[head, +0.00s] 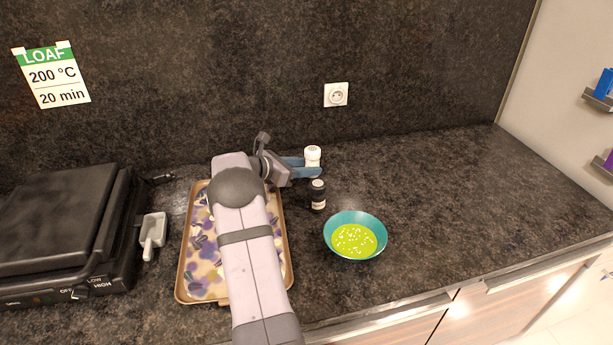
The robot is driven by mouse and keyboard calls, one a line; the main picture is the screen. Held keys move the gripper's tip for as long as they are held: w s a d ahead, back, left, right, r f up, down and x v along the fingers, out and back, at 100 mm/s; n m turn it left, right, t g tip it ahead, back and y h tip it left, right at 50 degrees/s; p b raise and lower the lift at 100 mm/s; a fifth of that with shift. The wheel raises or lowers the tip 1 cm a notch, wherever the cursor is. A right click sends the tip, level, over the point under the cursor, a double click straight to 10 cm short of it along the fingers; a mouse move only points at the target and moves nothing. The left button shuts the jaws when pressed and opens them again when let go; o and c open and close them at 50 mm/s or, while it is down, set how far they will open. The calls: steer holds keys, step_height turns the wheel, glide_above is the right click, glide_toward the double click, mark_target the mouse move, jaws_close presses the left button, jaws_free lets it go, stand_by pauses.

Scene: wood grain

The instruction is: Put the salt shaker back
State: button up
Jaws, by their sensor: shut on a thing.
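The white salt shaker (313,153) is upright at the back of the counter, to the right of my arm. My gripper (308,168) is shut on it, with blue fingers on either side of it. The fingers partly hide its lower part, and I cannot tell if its base touches the counter.
A teal bowl (369,222) of green food with white bits stands front right. A baking tray (187,286) with purple and cream slices lies under my arm. The right counter is clear.

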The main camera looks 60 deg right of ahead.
steer(key=shift+f+p, duration=0.4)
steer(key=shift+f, duration=1.45)
steer(key=shift+f, duration=0.1)
steer(key=shift+f, duration=0.15)
steer(key=o, duration=1.1)
steer(key=shift+r, duration=0.3)
steer(key=b+v, duration=0.2)
steer(key=v, duration=0.9)
steer(key=shift+f, duration=0.15)
steer(key=shift+w+a+r+b, duration=0.2)
steer(key=shift+a+r+b, duration=0.1)
steer(key=shift+a, duration=0.2)
